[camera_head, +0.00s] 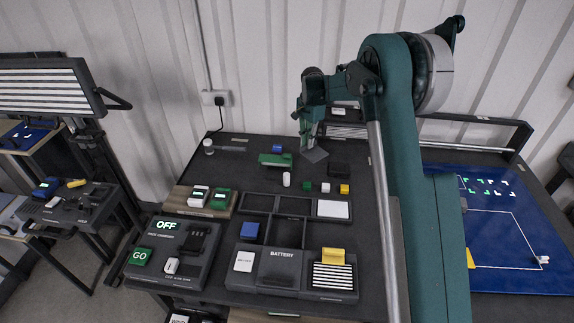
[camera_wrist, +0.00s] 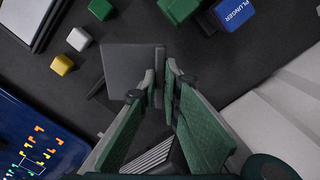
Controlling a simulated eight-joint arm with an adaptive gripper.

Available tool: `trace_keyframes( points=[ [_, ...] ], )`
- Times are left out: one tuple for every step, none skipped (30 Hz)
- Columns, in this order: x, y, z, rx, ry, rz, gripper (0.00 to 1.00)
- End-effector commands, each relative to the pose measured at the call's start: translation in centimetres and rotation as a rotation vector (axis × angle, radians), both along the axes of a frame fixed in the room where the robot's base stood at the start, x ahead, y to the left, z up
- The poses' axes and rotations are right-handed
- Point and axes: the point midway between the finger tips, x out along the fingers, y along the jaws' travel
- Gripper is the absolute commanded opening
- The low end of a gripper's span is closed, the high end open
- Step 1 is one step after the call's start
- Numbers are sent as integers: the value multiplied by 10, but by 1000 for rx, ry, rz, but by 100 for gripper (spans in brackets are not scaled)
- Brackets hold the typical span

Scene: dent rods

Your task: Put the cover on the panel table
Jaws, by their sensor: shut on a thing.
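My gripper (camera_head: 309,146) is above the back middle of the dark table. It is shut on a flat grey square plate, which looks like the cover (camera_head: 316,155). In the wrist view the fingertips (camera_wrist: 167,82) meet at the plate's raised edge, and the cover (camera_wrist: 130,68) extends to the left of them. I cannot tell how high the cover is above the table. A blue table (camera_head: 505,225) with white lines and small green and white marks stands at the right, likely the panel table. My arm hides its left part. A blue corner with coloured marks (camera_wrist: 40,145) shows in the wrist view.
Small green (camera_head: 325,187), white and yellow (camera_head: 344,188) blocks lie in front of the gripper. A green block (camera_head: 276,159) lies to its left. A dark divided tray (camera_head: 273,213) and a battery station (camera_head: 280,268) fill the front. A bar frame (camera_head: 478,119) stands behind.

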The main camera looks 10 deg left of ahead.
Motion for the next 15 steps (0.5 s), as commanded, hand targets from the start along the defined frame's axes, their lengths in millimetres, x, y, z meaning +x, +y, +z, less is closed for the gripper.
trace_keyframes(
  points=[
    [0,0,-6,0,0,0,0],
    [0,0,-9,0,0,0,0],
    [0,0,-14,0,0,0,0],
    [0,0,-19,0,0,0,0],
    [0,0,-23,0,0,0,0],
    [0,0,-29,0,0,0,0],
    [0,0,-33,0,0,0,0],
    [0,0,-37,0,0,0,0],
    [0,0,-42,0,0,0,0],
    [0,0,-45,0,0,0,0],
    [0,0,-48,0,0,0,0],
    [0,0,-51,0,0,0,0],
    [0,0,-53,0,0,0,0],
    [0,0,-55,0,0,0,0],
    [0,0,-56,0,0,0,0]
  ],
)
